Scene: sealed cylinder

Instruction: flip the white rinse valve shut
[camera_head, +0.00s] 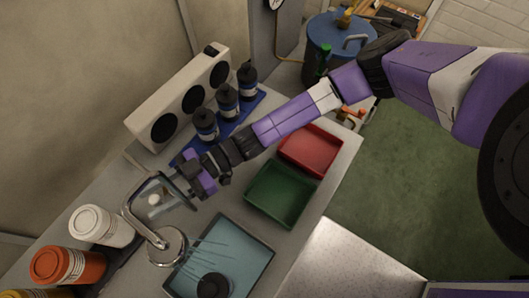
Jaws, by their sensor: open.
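A small white knob (153,199), which looks like the rinse valve, shows beside a curved metal tap (142,228). The tap stands on a round metal base (168,246). Thin streams of water run from near the base over a blue-grey basin (252,250). My gripper (172,188) is open and reaches in from the upper right, close to the knob. Its fingertips are small and partly merge with the grey shape around the knob, so I cannot tell whether they touch it.
A green tray (282,194) and a red tray (311,150) lie right of my gripper. Dark bottles (228,101) on a blue mat stand behind my wrist, before a white unit (180,99). White (99,226) and orange (68,265) tubs stand left of the tap.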

